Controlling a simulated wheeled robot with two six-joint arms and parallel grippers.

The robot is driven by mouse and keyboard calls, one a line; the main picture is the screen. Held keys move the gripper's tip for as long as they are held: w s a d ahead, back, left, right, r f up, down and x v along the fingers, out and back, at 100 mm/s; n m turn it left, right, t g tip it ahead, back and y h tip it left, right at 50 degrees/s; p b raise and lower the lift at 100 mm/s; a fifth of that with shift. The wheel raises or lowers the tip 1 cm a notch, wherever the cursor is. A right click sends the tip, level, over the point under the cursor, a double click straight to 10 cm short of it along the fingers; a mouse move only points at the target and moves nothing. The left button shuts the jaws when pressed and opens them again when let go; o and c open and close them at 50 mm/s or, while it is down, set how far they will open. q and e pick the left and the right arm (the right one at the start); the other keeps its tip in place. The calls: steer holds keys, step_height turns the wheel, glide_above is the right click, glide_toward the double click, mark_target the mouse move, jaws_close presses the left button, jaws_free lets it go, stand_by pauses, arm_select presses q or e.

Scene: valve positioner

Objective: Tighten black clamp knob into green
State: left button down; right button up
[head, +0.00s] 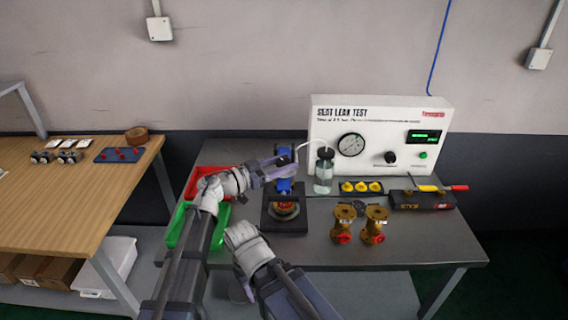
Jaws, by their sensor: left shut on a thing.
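A clamp fixture with a blue body (285,187) and a dark base stands on the grey bench, with a round metal and orange part (285,209) low in it. My left gripper (286,160) reaches in from the left and is shut at the top of this fixture. What it grips is small and mostly hidden by the fingers; it is at the place of the black clamp knob. My right arm's wrist (247,245) is low at the bench's front edge. Its fingers are not clear to see.
A seat leak test panel (378,135) stands behind, with a bottle (324,172) before it. Two brass valves (344,224) (374,224) stand right of the fixture. A red bin (191,181) and green bin (175,232) are at left. The front right of the bench is clear.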

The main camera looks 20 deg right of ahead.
arm_select(q)
steer(key=shift+w+g, duration=0.1)
steer(key=shift+g, duration=0.2)
steer(key=m+g, duration=0.2)
steer(key=shift+w+g+h, duration=0.2)
steer(key=shift+g+h, duration=0.1)
steer(key=shift+g, duration=0.1)
steer(key=m+g, duration=0.2)
steer(key=g, duration=0.2)
steer(key=shift+m, duration=0.4)
steer(key=m+g, duration=0.1)
steer(key=g, duration=0.1)
steer(key=m+g+y, duration=0.1)
steer(key=m+g, duration=0.1)
steer(key=g, duration=0.1)
steer(key=shift+y, duration=0.3)
steer(key=shift+s+m+g+y, duration=0.2)
steer(key=shift+m+g+y, duration=0.7)
steer(key=shift+m+g, duration=0.55)
steer(key=shift+s+g, duration=0.1)
steer(key=shift+g, duration=0.25)
steer(key=shift+c, duration=1.4)
jaws_free()
